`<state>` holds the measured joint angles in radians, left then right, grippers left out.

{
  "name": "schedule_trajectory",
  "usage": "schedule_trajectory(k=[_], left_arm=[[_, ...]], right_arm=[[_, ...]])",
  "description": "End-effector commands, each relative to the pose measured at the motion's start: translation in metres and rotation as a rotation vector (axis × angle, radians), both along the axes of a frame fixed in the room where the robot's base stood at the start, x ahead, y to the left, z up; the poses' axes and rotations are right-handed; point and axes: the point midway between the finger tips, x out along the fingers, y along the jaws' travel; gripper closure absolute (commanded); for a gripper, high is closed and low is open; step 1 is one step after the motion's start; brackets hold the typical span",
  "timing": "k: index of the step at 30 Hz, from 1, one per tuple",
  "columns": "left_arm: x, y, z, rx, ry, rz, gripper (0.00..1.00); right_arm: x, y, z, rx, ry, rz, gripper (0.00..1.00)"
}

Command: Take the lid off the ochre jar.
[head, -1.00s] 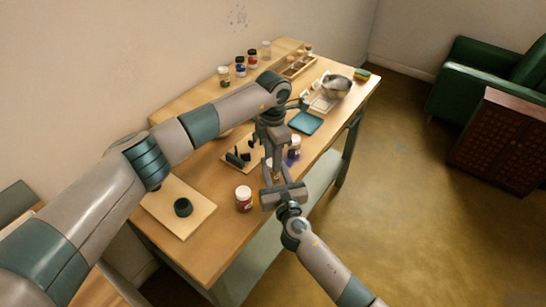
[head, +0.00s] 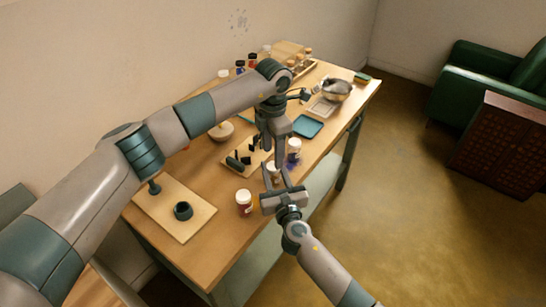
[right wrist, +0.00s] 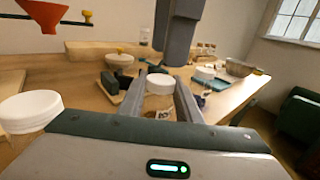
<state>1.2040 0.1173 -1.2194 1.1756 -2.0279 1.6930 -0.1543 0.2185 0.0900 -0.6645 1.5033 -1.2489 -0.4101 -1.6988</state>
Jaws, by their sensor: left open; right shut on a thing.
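The ochre jar (right wrist: 159,101) stands between the fingers of my right gripper (right wrist: 161,110), which is shut on it. Its white lid (right wrist: 160,80) is on it. In the head view the jar (head: 273,172) is small and partly covered by my right gripper (head: 275,178). Its contents are hard to make out, but look tan in the right wrist view. My left gripper (head: 267,147) is open and points down, above the jar and apart from its lid; it also shows in the right wrist view (right wrist: 178,38).
A red-brown jar (head: 244,203) and a blue jar (head: 294,152), both white-lidded, stand nearby. A black-fitted rack (head: 240,162), a bowl (head: 221,132) and a board (head: 178,222) with a dark ring are to the left. A blue tray (head: 307,127) lies behind.

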Motion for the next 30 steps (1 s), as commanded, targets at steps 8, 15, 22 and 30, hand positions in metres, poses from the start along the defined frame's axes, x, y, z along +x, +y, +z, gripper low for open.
schedule_trajectory(k=[8, 15, 22, 30], left_arm=[[-0.001, 0.000, 0.003, 0.000, 0.001, 0.000, 0.50], [0.000, 0.000, 0.003, 0.000, 0.001, 0.000, 0.50], [0.000, 0.000, 0.003, 0.000, 0.001, 0.000, 0.50], [0.000, 0.000, 0.002, 0.000, 0.001, 0.000, 0.50]], right_arm=[[-0.001, -0.001, -0.003, -0.002, 0.005, -0.001, 1.00], [-0.001, 0.000, -0.002, -0.001, 0.003, 0.000, 0.47], [-0.001, 0.000, -0.001, 0.000, 0.001, 0.000, 0.47], [-0.019, -0.004, -0.002, 0.001, 0.001, 0.001, 0.47]])
